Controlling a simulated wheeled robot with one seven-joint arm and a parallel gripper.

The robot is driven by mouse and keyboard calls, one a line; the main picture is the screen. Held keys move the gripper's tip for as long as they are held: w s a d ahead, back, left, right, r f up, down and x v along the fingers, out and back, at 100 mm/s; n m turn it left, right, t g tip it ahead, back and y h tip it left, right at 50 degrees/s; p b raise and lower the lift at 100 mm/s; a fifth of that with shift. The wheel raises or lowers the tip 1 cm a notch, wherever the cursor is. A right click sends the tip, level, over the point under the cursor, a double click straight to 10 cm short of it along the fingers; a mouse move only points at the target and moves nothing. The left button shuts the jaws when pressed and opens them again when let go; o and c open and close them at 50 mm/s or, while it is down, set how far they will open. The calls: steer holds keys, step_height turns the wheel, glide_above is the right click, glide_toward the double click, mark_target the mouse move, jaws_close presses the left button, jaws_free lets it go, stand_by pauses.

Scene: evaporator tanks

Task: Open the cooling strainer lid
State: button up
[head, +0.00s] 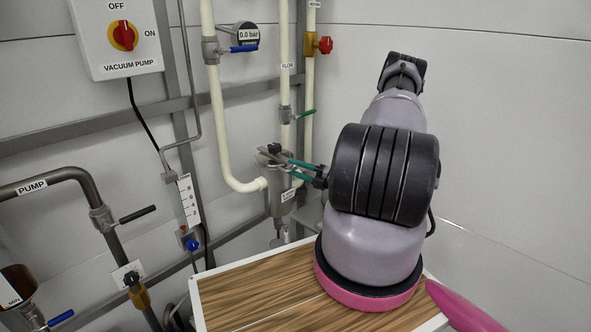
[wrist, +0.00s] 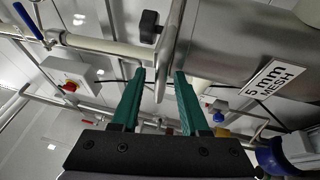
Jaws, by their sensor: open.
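The cooling strainer (head: 279,196) is a steel cup among the white pipes, left of my arm in the head view. Its lid (head: 266,157) lies across the top, with a black knob (head: 274,148) on it. My gripper (head: 290,163) has teal fingers, open, at the right side of the lid. In the wrist view my gripper (wrist: 160,73) has the thin metal edge or handle of the lid (wrist: 170,42) between its fingertips, with a gap visible. The black knob (wrist: 148,24) is just left of it. The strainer body (wrist: 235,45) carries a "5 mm MESH" label. Exact contact is unclear.
A vacuum pump switch box (head: 118,38) hangs at upper left. White pipes (head: 222,125) with valves and a gauge (head: 247,36) stand close around the strainer. A pump pipe (head: 60,178) is at left. A wood-topped surface (head: 255,288) lies below my arm. The right wall side is clear.

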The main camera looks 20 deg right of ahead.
jaws_close()
stand_by(1.5)
